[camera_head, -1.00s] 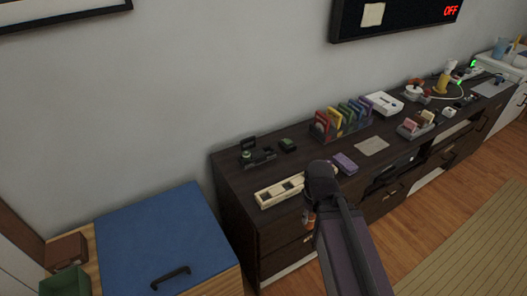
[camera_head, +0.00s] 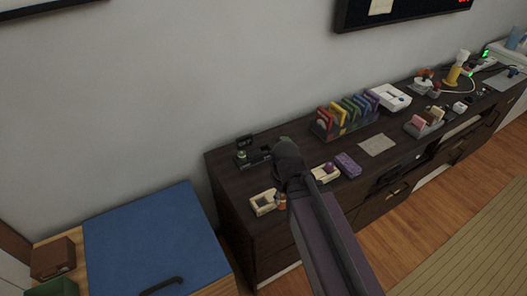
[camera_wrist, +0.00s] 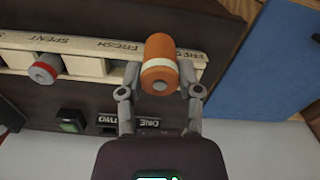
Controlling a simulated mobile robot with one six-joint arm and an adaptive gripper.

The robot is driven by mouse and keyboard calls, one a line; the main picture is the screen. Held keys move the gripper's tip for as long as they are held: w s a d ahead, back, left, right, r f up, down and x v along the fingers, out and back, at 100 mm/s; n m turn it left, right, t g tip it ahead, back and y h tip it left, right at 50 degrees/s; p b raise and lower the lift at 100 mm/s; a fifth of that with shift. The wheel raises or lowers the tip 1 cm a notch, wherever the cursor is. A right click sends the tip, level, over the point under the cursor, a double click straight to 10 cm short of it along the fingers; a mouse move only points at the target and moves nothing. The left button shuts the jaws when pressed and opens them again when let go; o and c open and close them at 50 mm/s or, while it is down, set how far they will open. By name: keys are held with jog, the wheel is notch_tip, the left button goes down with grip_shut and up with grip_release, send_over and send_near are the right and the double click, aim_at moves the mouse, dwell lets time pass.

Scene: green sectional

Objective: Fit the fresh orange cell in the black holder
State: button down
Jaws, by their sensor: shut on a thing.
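The orange cell (camera_wrist: 159,58), with a pale band, is between the fingertips of my gripper (camera_wrist: 160,88) in the wrist view, shut on it. In the head view the cell (camera_head: 281,201) hangs below my gripper (camera_head: 284,192), in front of the cream tray (camera_head: 262,207). In the wrist view the tray (camera_wrist: 92,44) has sections marked FRESH and SPENT. The black holder (camera_head: 244,157) stands behind the tray on the dark cabinet, partly behind my arm. In the wrist view it shows only partly, with ONE and TWO labels (camera_wrist: 126,122), behind my fingers.
A red-and-grey cell (camera_wrist: 45,68) lies in the tray. A dark green block (camera_wrist: 72,121) sits beside the holder. A purple box (camera_head: 348,165) and a rack of coloured cards (camera_head: 345,118) stand to the right. A blue-topped chest (camera_head: 155,245) is at left.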

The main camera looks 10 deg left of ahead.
jog(key=shift+w, duration=0.1)
dwell(0.3)
jog(key=w+a, duration=0.4)
jog(key=w, duration=0.8)
jog(key=shift+w+a+r, duration=0.15)
jog(key=b, duration=0.1)
send_over(265, 145)
jog(key=s, duration=0.2)
jog(key=shift+s+f, duration=0.2)
jog(key=shift+f, duration=0.55)
jog(key=shift+f+b, duration=1.75)
jog(key=shift+b, duration=0.15)
jog(key=shift+f, duration=0.1)
